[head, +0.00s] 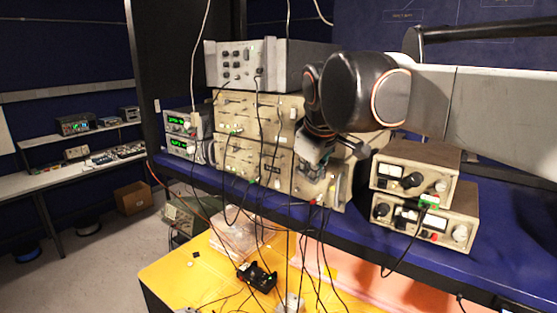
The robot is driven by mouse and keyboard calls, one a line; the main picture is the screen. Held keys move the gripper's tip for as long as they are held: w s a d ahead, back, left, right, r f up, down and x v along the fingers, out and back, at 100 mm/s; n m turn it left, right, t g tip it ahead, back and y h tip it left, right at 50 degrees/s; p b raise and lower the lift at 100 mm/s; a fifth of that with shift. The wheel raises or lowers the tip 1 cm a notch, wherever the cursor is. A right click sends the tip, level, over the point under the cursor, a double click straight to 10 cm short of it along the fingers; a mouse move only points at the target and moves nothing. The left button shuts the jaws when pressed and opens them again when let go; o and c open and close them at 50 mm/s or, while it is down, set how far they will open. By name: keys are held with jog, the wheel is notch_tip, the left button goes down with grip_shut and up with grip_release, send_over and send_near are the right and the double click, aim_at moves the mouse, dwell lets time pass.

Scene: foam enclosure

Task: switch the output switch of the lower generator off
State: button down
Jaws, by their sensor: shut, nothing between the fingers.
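Two beige instrument units with knobs, cables and small switches are stacked in the middle of the blue bench. The upper beige unit (265,103) sits on the lower beige unit (250,160), which I take for the lower generator. My gripper (312,160) is shut and empty, in front of the right part of the lower unit's panel. It hides some of the panel. I cannot tell whether it touches the panel. The output switch and its position are too small to make out.
A grey instrument (240,65) sits on top of the stack. Green-display units (187,125) stand left, and two metered units (410,168) (425,215) are stacked right. Cables hang across the panels. A yellow surface (185,260) with small parts lies below the bench (330,220).

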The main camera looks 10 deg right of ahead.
jog(key=shift+w+d+f, duration=0.1)
jog(key=shift+w+d, duration=0.5)
jog(key=shift+d, duration=0.1)
jog(key=shift+w+d+f, duration=0.1)
jog(key=shift+d+f, duration=0.05)
jog(key=shift+f, duration=0.05)
jog(key=shift+f+b, duration=0.2)
jog(key=shift+b, duration=0.35)
jog(key=shift+r+t, duration=0.2)
jog(key=shift+t, duration=0.1)
jog(key=shift+r, duration=0.15)
jog(key=shift+r+p, duration=0.65)
